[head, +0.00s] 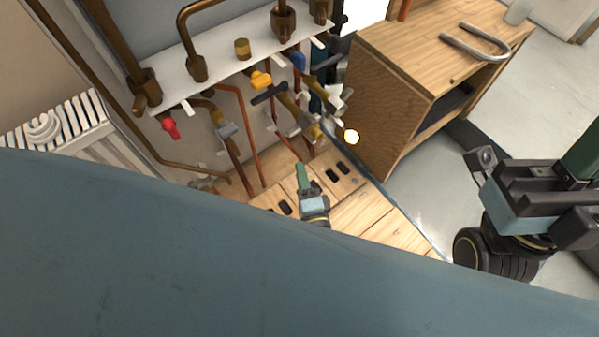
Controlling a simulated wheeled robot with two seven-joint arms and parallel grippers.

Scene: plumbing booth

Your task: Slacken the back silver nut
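Copper pipes and brass valves hang below a white shelf plate (225,62). A grey metal fitting (226,130) sits on a left pipe, and another pale metal fitting (333,97) shows at the right of the valves. I cannot tell which is the back silver nut. My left gripper (303,177), with green fingers, is over the wooden board, below and apart from the valves. It looks small, and its finger gap cannot be made out. My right gripper (582,152) is partly cut off by the right edge, away from the pipes.
A red handle (169,127), yellow handle (261,80) and blue handle (298,61) stick out among the pipes. A wooden cabinet (385,110) stands to the right, carrying a U-shaped metal piece (478,42). A slotted wooden board (345,185) lies below the pipes. A radiator (75,125) is at left.

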